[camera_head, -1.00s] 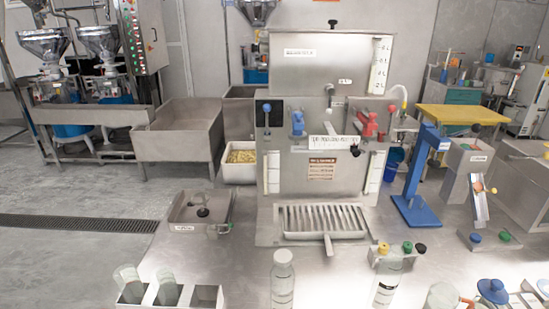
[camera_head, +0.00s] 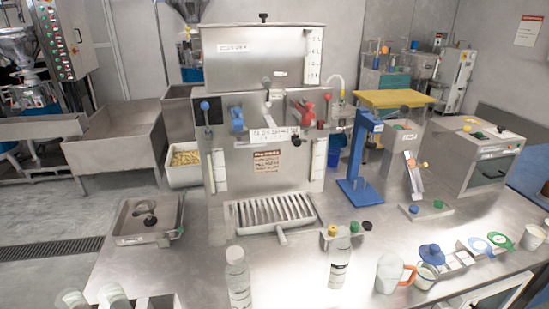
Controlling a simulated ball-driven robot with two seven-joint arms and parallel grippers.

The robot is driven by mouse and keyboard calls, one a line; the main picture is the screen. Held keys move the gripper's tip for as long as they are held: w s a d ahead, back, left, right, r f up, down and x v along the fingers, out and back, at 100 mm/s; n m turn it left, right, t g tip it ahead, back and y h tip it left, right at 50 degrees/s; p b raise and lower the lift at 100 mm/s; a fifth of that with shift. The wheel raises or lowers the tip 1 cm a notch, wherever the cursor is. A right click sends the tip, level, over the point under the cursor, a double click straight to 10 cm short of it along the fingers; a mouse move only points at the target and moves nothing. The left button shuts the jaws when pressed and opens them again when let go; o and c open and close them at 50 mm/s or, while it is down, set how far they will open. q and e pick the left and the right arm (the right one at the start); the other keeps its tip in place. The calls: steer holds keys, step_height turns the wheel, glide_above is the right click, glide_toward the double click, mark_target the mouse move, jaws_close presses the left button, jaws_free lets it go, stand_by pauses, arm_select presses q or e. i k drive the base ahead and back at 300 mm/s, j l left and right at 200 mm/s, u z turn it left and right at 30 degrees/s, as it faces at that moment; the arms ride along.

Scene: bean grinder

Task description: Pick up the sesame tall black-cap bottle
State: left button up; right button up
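Two tall clear bottles stand on the steel table near its front edge. The left bottle (camera_head: 238,280) has a whitish cap and a small dark-lettered label. The right bottle (camera_head: 338,265) also has dark lettering, too small to read. I cannot tell which one is sesame, and neither clearly shows a black cap. A yellow, a green and a black knob or cap (camera_head: 366,226) sit just behind and beside the right bottle. Neither of my grippers is in view.
A steel machine (camera_head: 265,140) with a drip grate (camera_head: 272,212) stands behind the bottles. A blue stand (camera_head: 360,165) is right of it. An orange-handled jug (camera_head: 388,274) and blue-lidded cup (camera_head: 429,262) stand to the right. Glasses (camera_head: 115,296) are at the lower left.

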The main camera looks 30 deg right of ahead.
mark_target(340, 249)
steer(key=z, duration=1.4)
